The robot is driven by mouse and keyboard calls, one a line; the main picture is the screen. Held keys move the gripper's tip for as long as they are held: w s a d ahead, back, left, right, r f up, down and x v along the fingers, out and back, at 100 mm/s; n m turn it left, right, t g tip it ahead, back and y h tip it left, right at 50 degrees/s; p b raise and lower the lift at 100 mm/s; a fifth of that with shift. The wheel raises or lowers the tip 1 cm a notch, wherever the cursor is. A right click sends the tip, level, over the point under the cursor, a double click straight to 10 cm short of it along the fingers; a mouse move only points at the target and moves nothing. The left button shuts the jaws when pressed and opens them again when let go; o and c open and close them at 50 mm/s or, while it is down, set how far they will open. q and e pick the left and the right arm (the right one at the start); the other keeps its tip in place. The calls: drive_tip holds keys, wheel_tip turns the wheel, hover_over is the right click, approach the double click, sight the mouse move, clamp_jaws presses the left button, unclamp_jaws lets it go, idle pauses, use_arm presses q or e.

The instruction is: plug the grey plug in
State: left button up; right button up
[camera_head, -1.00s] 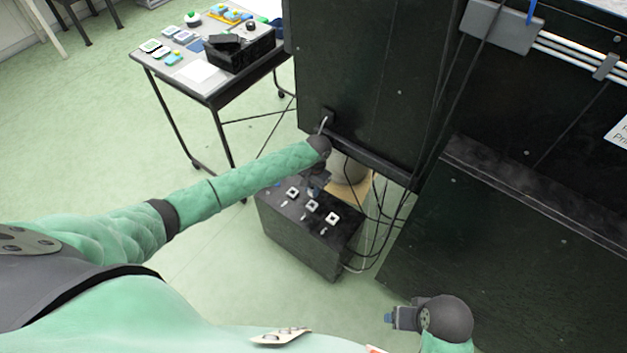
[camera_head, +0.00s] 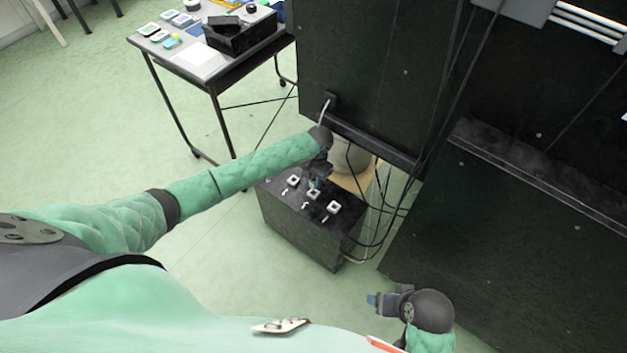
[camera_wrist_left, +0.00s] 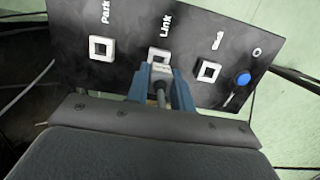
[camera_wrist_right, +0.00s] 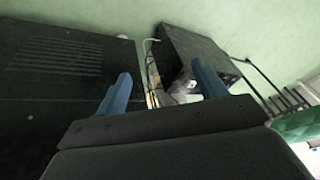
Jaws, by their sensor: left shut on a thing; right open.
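My left gripper (camera_head: 317,182) is shut on the grey plug (camera_wrist_left: 160,74), whose dark cable runs back between the blue fingers (camera_wrist_left: 160,90). It is at the top of the black box (camera_head: 298,228). In the left wrist view the plug overlaps the near edge of the middle white-framed socket (camera_wrist_left: 158,53), labelled "Link". I cannot tell whether its tip has entered. The "Park" socket (camera_wrist_left: 101,48) and another socket (camera_wrist_left: 208,71) lie on either side, both empty. My right gripper (camera_head: 374,300) is open and empty, apart from the box; its fingers also show in the right wrist view (camera_wrist_right: 162,88).
A tall black cabinet (camera_head: 365,75) stands behind the box, with loose black cables (camera_head: 385,215) hanging to its right. A table (camera_head: 200,68) with small items stands at the back left. A blue button (camera_wrist_left: 243,79) is on the box top. Green floor is free in front.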

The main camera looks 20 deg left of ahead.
use_arm(q)
drive_tip(key=shift+f+b, duration=0.5)
drive_tip(key=shift+f, duration=0.75)
use_arm(e)
drive_tip(key=shift+w+a+f, duration=0.2)
drive_tip(key=shift+a+f, duration=0.2)
drive_tip(key=shift+a, duration=0.1)
drive_tip(key=shift+w+a+f, duration=0.2)
drive_tip(key=shift+a+f, duration=0.15)
drive_tip(key=shift+a, duration=0.1)
drive_tip(key=shift+s+f, duration=0.15)
drive_tip(key=shift+f, duration=0.05)
use_arm(q)
drive_tip(key=shift+p, duration=0.3)
use_arm(e)
drive_tip(key=shift+r, duration=0.2)
